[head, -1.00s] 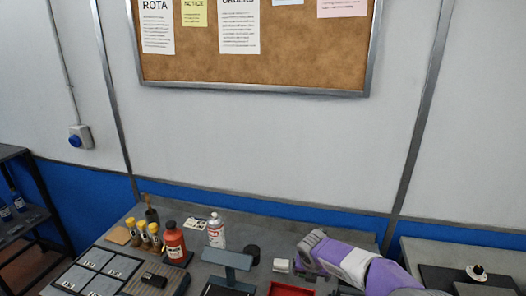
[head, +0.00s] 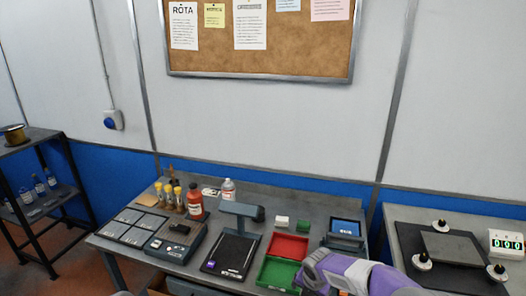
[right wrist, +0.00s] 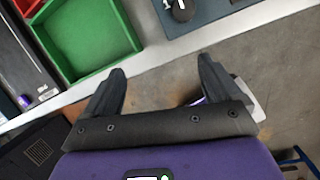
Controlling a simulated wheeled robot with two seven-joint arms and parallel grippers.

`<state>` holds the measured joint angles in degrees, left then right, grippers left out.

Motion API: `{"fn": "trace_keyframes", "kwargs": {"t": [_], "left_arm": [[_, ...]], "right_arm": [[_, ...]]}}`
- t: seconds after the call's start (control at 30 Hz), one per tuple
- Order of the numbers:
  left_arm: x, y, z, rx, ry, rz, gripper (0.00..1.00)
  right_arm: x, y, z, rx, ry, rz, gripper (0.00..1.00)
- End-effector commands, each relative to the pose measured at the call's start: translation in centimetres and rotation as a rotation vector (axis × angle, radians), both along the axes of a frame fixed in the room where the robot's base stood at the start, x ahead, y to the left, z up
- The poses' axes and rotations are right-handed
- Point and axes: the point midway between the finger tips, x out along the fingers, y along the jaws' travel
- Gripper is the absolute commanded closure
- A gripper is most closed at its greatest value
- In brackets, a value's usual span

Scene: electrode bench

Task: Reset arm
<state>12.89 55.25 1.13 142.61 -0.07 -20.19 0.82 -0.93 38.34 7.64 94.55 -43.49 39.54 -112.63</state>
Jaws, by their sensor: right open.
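My right arm comes in at the bottom right of the head view, in purple and white, over the front of the bench; its fingers are not clear there. In the right wrist view my right gripper (right wrist: 160,88) is open, with two dark fingers spread apart and nothing between them. It is in front of the bench's front edge, with floor behind the fingers. The green tray (right wrist: 88,38) lies beyond the left finger and looks empty. My left gripper is not in view.
The bench holds a red tray (head: 288,247), a black stand (head: 232,252), bottles including a red one (head: 195,202), and a panel of grey squares (head: 128,228). A second table at right carries a plate (head: 450,248) and a green-digit display (head: 507,243). A shelf (head: 40,180) stands at left.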

Motion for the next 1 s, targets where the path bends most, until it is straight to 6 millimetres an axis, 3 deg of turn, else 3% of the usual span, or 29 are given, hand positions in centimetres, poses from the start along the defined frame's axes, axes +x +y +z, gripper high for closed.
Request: {"fn": "trace_keyframes", "kwargs": {"t": [0.27,0.47,0.6,0.8,1.0], "left_arm": [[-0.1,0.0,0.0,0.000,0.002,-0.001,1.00],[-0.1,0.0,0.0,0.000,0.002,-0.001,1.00],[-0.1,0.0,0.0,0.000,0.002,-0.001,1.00],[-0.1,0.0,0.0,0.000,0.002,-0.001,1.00],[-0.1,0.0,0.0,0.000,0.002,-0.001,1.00]], "right_arm": [[-5.1,2.6,-7.2,0.257,0.137,-0.411,0.09],[-12.0,4.9,-13.5,0.482,0.329,-0.999,0.09],[-17.5,5.8,-17.0,0.578,0.466,-1.509,0.09],[-24.7,5.7,-20.0,0.598,0.575,-2.229,0.09],[-29.0,5.0,-21.0,0.561,0.568,-2.673,0.09]]}}
